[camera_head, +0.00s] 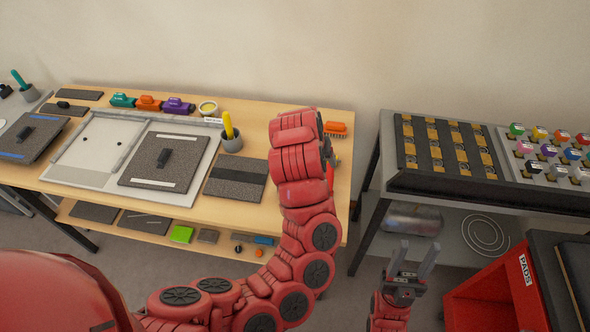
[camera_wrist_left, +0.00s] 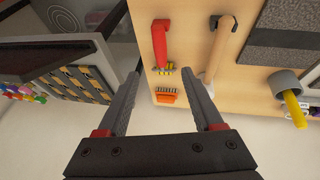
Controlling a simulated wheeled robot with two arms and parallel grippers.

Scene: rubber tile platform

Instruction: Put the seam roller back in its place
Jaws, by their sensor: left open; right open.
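Two handled tools lie on the wooden table (camera_wrist_left: 185,110) in the left wrist view. One has a red handle (camera_wrist_left: 161,42) with a yellow and dark end. The other has a pale wooden handle (camera_wrist_left: 219,50) with dark metal at its top and a grey lower end. I cannot tell for sure which is the seam roller. My left gripper (camera_wrist_left: 161,92) is open and empty, its fingers pointing toward the table edge, apart from both tools. In the head view my left arm hides its fingers. My right gripper (camera_head: 412,259) is open and empty, low between the table and the red bin.
An orange brush (camera_head: 336,128) lies near the table's back right corner. A grey cup with a yellow tool (camera_head: 231,141) and a dark two-tone tile (camera_head: 236,178) stand left of my arm. A rack table (camera_head: 450,190) and red PADS bin (camera_head: 490,297) are on the right.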

